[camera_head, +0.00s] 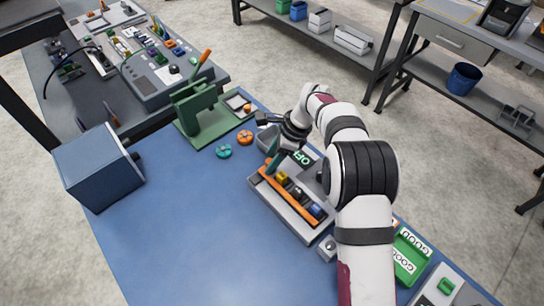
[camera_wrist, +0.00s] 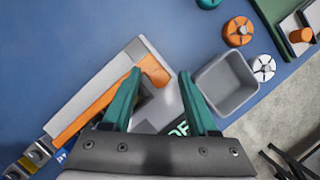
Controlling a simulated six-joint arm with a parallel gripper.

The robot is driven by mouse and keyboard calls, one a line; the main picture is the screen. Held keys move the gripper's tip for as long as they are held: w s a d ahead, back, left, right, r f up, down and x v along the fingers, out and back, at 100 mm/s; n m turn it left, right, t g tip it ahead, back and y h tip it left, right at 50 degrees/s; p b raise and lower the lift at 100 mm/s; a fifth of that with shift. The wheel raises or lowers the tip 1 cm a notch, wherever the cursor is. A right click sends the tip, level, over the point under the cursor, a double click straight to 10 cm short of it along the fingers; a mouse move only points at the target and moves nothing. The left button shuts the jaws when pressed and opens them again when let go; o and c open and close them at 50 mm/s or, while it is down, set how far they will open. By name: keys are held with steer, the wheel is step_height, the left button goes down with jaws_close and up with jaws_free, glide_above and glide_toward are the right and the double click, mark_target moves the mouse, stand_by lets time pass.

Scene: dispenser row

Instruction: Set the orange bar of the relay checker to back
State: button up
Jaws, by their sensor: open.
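The relay checker (camera_head: 262,196) is a grey box on the blue table, with several coloured blocks in a row and a dark display reading OFF (camera_head: 302,157). Its long orange bar (camera_head: 270,186) runs along the row of blocks; in the wrist view the bar (camera_wrist: 85,114) runs diagonally to a wider end near my fingertips. My gripper (camera_head: 273,166) is over the far end of the checker. In the wrist view my gripper (camera_wrist: 160,72) has its two teal fingers spread, with the bar's end between and below them. I cannot tell whether the fingers touch it. My arm hides part of the checker's right side.
A grey bin (camera_wrist: 228,85) stands beside the checker, near an orange disc (camera_head: 245,137), a teal disc (camera_head: 223,151) and a white disc (camera_wrist: 262,67). A green press (camera_head: 195,105) and blue box (camera_head: 98,165) stand farther off. The table's middle is clear.

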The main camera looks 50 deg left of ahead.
jaws_close()
stand_by(1.4)
